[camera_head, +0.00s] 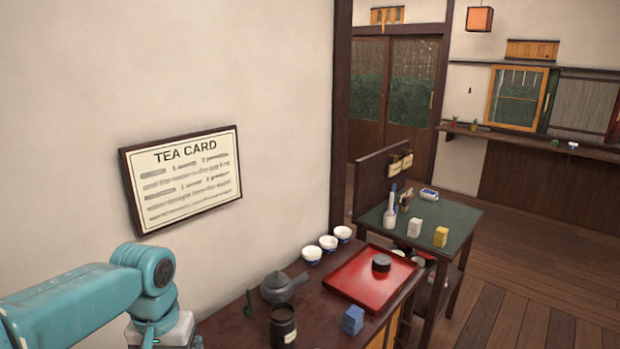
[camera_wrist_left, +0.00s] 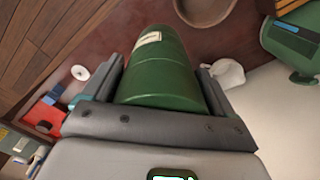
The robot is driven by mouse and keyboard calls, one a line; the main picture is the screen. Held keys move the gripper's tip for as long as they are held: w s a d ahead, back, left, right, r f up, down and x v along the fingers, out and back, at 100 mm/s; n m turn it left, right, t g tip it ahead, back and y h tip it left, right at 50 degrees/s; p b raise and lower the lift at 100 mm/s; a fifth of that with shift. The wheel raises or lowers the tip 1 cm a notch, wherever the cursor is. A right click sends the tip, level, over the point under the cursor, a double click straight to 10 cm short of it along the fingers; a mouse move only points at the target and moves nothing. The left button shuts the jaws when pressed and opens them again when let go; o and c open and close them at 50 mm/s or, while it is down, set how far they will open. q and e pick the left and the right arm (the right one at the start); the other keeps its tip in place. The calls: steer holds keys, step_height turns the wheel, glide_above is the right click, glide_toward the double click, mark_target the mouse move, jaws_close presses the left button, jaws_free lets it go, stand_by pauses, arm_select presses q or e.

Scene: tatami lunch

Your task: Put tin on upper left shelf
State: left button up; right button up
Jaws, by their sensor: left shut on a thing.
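A green tin (camera_wrist_left: 160,75) with a cream label is held between the two fingers of my left gripper (camera_wrist_left: 160,82) in the left wrist view. The fingers lie along both sides of the tin. Dark red-brown wood lies beyond it. In the head view my left arm comes in at the lower left, but its fingers and the held tin cannot be made out. My right gripper is not in view. I cannot identify an upper left shelf in either view.
The counter holds a dark labelled canister (camera_head: 284,327), a grey teapot (camera_head: 277,288), white bowls (camera_head: 328,243), a red tray (camera_head: 345,279) and a blue box (camera_head: 353,320). A green-topped table (camera_head: 458,216) stands beyond. A tea card (camera_head: 182,180) hangs on the wall.

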arm_select(q)
steer(key=shift+s+d+f, duration=0.1)
steer(key=shift+d+f, duration=0.05)
steer(key=shift+f, duration=0.1)
steer(key=s+d+f, duration=0.1)
steer(key=d+f, duration=0.2)
steer(key=f, duration=0.8)
steer(key=shift+d+m, duration=0.3)
steer(key=shift+d, duration=0.05)
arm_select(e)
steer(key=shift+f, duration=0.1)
arm_select(q)
steer(key=shift+s, duration=0.15)
